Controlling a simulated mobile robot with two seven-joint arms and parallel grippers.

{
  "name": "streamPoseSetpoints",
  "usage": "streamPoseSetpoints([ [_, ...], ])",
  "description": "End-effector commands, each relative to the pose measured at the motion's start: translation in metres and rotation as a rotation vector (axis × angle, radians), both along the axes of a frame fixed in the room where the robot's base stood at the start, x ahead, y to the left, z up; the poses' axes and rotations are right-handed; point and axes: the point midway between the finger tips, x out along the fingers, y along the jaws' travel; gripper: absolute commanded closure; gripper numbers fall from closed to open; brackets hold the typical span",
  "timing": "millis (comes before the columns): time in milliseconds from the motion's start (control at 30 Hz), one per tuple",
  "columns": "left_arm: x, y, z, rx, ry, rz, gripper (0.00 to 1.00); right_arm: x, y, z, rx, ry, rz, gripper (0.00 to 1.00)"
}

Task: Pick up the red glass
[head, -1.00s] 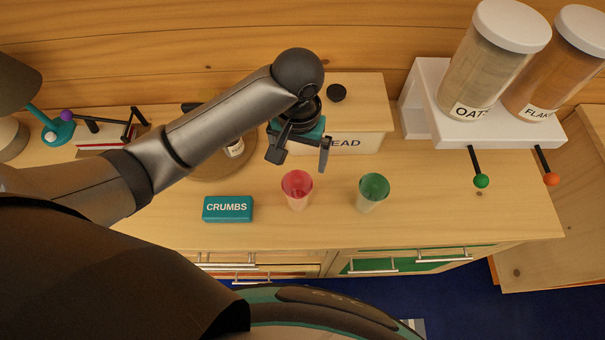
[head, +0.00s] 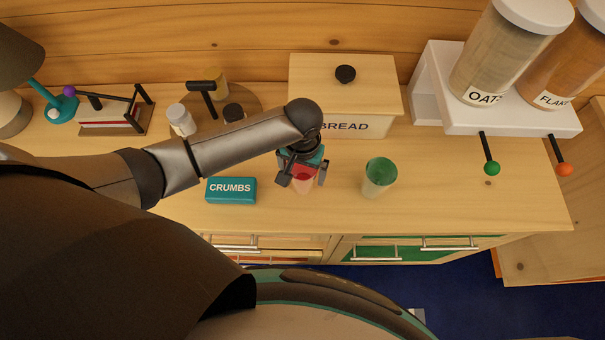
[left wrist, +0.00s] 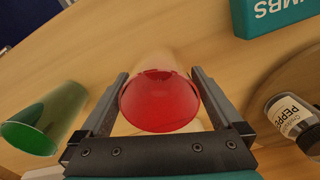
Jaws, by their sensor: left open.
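The red glass (left wrist: 160,100) stands upright on the wooden counter and shows between the two fingers of my left gripper (left wrist: 158,92) in the left wrist view. In the head view the red glass (head: 303,184) is partly hidden behind my left gripper (head: 303,178). My left gripper is open, with a finger on each side of the glass. I cannot tell whether either finger touches it. My right gripper is not in view.
A green glass (head: 379,178) stands to the right. A teal CRUMBS box (head: 231,190) lies to the left. The bread box (head: 345,96) is behind, and a white shelf (head: 500,112) with jars and hanging knobs is at the right. The counter's front right is clear.

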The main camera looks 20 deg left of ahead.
Motion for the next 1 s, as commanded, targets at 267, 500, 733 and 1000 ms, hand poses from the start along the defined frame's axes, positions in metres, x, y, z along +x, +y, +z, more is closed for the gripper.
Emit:
streamPoseSetpoints([
  [267,0.0004,-0.0001,-0.0071,0.0,-0.002,-0.002,0.0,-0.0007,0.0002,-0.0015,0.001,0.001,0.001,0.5],
  [500,0.0005,-0.0001,-0.0068,0.0,-0.001,-0.001,0.21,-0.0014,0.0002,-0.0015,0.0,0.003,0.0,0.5],
  [733,0.0005,-0.0001,-0.0067,0.0,-0.001,-0.001,0.47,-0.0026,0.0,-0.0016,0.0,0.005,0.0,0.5],
  [1000,0.0006,0.0,-0.0066,0.0,-0.002,-0.001,0.78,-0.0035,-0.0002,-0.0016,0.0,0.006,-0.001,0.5],
])
